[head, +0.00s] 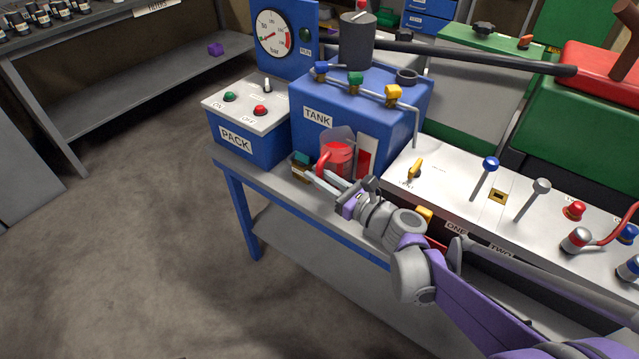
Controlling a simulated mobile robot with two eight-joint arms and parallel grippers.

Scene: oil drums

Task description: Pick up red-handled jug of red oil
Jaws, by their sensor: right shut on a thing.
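The jug (336,157) is clear with red oil in it and a red handle on its left side. It stands at the front of the blue tank (352,110), beside the white panel with a red strip on the tank's face. My right gripper (318,178) reaches in from the lower right and is shut on the jug's red handle. The fingers are small here, and they partly hide the jug's lower edge. I cannot tell whether the jug is touching the bench. My left gripper is not in view.
The blue PACK box (245,126) stands left of the tank. A small dark block with a teal top (301,162) sits close by the fingers. A white control panel (440,180) with levers lies to the right. The floor (140,230) at left is clear.

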